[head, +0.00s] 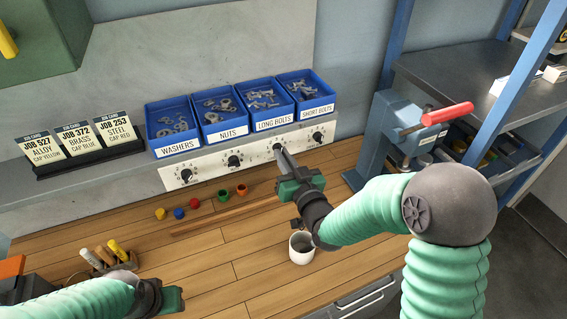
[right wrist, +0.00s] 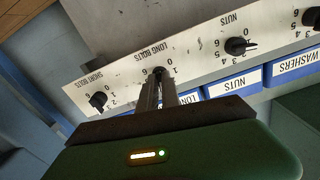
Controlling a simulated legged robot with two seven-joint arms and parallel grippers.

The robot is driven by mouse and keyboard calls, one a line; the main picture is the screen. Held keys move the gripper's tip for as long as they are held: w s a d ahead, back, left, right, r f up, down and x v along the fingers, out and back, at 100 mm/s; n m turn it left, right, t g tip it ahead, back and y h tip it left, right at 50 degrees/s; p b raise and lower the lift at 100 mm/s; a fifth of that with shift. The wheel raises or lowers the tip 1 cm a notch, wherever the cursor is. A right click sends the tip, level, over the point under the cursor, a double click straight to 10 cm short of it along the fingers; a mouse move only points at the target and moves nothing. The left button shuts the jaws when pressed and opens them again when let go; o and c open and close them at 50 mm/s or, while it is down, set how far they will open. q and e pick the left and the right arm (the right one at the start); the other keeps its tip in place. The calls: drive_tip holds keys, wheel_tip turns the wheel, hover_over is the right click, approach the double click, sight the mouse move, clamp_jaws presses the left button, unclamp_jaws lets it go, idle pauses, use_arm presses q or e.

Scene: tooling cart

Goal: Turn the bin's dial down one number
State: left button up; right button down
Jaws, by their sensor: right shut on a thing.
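My right gripper (head: 280,152) reaches up to the white dial panel below the blue bins. Its fingers are shut on the LONG BOLTS dial (right wrist: 158,71). In the right wrist view, the fingertips (right wrist: 157,82) cover most of that knob, so I cannot read its number. The LONG BOLTS bin (head: 265,107) holds several bolts and stands above the dial. My left gripper (head: 170,299) is low at the left over the bench; I cannot see whether its jaws are apart.
Dials for WASHERS (head: 186,176), NUTS (head: 233,160) and SHORT BOLTS (head: 317,137) sit along the panel. Several coloured caps (head: 194,203) and a white cup (head: 301,247) are on the wooden bench. Job cards (head: 80,140) stand left.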

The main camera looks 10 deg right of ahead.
use_arm(q)
drive_tip(key=shift+b+x, duration=0.65)
drive_tip(key=shift+x, duration=0.2)
use_arm(e)
drive_tip(key=shift+f+n, duration=0.2)
drive_tip(key=shift+n, duration=0.8)
use_arm(q)
drive_tip(key=shift+s, duration=0.15)
use_arm(e)
drive_tip(key=c, duration=1.6)
unclamp_jaws()
drive_tip(key=shift+o, duration=0.2)
drive_tip(key=shift+w, duration=0.1)
use_arm(q)
drive_tip(key=shift+f, duration=0.15)
